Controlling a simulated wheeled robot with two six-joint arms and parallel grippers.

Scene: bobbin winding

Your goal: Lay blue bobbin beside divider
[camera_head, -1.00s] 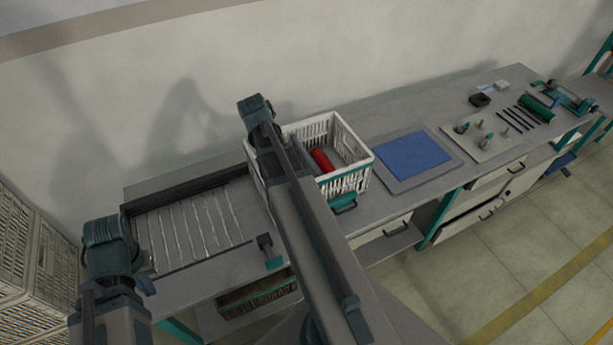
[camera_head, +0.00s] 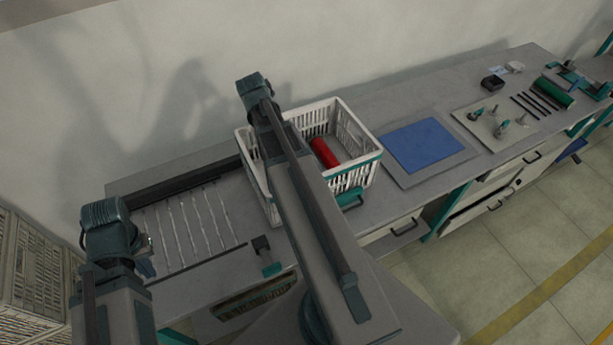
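No blue bobbin shows in the head view. A red bobbin (camera_head: 324,153) lies inside the white crate (camera_head: 362,172), whose left part is hidden behind my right arm. I cannot make out a divider in the crate. My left gripper (camera_head: 146,264) is at the left end of the bench, beside the ribbed rack (camera_head: 195,226), mostly hidden by its own wrist. I cannot see whether its fingers are open or hold anything.
Right of the crate lies a blue mat (camera_head: 420,145) on a grey board. Further right are a pegged board (camera_head: 493,127), black rods and a green roll (camera_head: 553,92). A black and teal fitting (camera_head: 264,255) sits at the bench's front edge. Stacked crates (camera_head: 35,265) stand at far left.

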